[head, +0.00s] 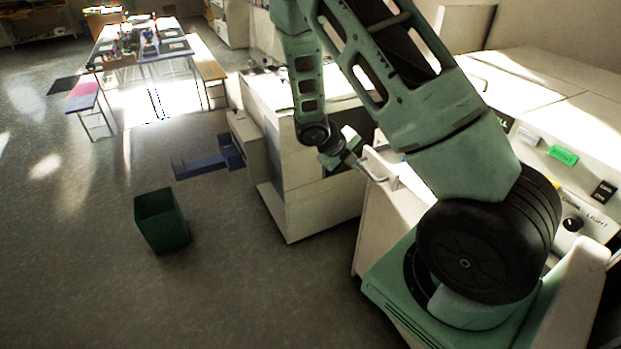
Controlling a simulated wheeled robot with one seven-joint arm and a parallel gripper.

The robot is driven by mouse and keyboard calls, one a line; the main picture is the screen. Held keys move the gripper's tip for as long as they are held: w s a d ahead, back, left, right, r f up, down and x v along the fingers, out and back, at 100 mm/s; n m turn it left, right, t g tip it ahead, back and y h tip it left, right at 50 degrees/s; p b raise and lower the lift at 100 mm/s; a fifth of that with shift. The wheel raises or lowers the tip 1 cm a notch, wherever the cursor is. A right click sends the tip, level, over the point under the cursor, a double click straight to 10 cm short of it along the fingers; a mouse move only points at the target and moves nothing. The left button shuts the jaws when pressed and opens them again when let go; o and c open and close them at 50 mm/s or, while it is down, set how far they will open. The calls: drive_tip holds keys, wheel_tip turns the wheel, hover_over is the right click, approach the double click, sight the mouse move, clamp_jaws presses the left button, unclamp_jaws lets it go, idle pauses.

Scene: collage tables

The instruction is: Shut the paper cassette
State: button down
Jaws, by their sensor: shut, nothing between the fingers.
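My gripper (352,160) hangs near the middle of the view. Its fingers are shut with nothing seen between them. It is close to a pale bar handle (378,163) on a white front panel (372,222), just right of the fingers. This panel looks like part of the paper cassette or its machine, but my arm hides much of it. I cannot tell how far the cassette stands out, or whether the fingers touch the handle.
A white cabinet (310,185) stands left of the gripper. A green bin (161,220) and a blue object (207,164) are at left. A table (140,62) and benches stand far back. The front-left floor is clear.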

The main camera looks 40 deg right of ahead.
drive_tip(key=s+d, duration=0.2)
drive_tip(key=d, duration=0.5)
drive_tip(key=s+d, duration=0.1)
drive_tip(key=d, duration=0.6)
drive_tip(key=s+d+p, duration=0.1)
drive_tip(key=s+d, duration=0.1)
drive_tip(key=d, duration=0.5)
drive_tip(key=shift+s+d, duration=0.3)
drive_tip(key=a+p, duration=0.1)
drive_tip(key=a+r+p, duration=0.1)
drive_tip(key=w+a+p, duration=0.1)
drive_tip(key=a, duration=0.1)
drive_tip(key=shift+w+a+r+p, duration=0.1)
drive_tip(key=shift+r+p, duration=0.2)
drive_tip(key=b+v, duration=0.1)
drive_tip(key=v, duration=0.8)
drive_tip(key=shift+a, duration=0.15)
